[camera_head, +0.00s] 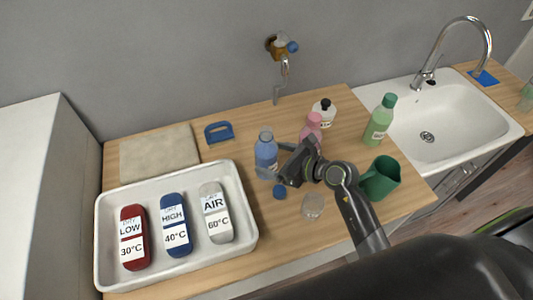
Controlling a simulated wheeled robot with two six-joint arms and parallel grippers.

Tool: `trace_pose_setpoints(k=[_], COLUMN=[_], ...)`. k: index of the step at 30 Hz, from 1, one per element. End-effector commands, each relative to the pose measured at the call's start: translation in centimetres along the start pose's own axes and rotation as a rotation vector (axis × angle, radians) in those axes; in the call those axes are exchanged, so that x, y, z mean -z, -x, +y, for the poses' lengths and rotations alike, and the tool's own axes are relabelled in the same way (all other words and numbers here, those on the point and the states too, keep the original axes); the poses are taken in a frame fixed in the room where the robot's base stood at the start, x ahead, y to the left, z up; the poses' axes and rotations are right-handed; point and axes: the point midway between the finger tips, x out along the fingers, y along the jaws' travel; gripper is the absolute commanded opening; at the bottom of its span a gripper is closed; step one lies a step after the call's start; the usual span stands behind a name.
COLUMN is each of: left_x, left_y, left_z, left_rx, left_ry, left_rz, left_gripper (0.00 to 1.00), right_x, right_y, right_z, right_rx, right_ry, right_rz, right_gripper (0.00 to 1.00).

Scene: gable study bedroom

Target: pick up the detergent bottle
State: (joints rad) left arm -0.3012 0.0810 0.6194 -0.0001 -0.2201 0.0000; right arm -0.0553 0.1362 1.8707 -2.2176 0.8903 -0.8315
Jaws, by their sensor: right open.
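Several bottles stand on the wooden counter: a blue bottle (265,157) with a grey-blue cap, a pink bottle (313,125), a white bottle with a black cap (324,113), and a green bottle (380,122) beside the sink. Their labels are too small to read, so I cannot tell which is the detergent. My right gripper (286,164) is open, just right of the blue bottle and in front of the pink one, whose lower part it hides. Nothing shows between its fingers. Whether a finger touches the blue bottle is unclear. My left gripper is out of view.
A white tray (250,238) holds red, blue and grey labelled pieces at the left. A folded beige cloth (160,153) and a blue brush-like item (219,132) lie behind it. A blue cap (280,192), a clear jar (313,206) and a green jug (382,178) surround my arm. The sink (455,115) is right.

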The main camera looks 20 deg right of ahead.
Motion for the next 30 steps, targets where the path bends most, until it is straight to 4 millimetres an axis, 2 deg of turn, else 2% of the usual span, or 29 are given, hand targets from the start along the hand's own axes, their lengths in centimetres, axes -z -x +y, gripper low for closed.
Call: trace_pose_setpoints(k=[1,6,16,27,30], left_x=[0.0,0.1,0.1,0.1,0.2], left_y=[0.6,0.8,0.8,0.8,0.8], left_z=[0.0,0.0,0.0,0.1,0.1], left_rx=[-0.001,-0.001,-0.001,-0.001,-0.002], left_ry=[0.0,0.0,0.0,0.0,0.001], left_rz=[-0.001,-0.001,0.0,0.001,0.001], left_gripper=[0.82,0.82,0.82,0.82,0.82], right_x=[-0.2,0.0,0.1,0.1,0.0], right_y=[-0.6,-2.2,-2.6,-2.6,-2.6], right_z=[0.1,0.1,0.1,0.1,0.0], right_rx=[-0.001,0.0,0.001,0.001,0.001], right_ry=[-0.005,0.0,0.0,0.0,0.001], right_rz=[0.0,0.0,0.001,0.0,-0.002], right_gripper=[0.82,0.82,0.81,0.33,0.24])
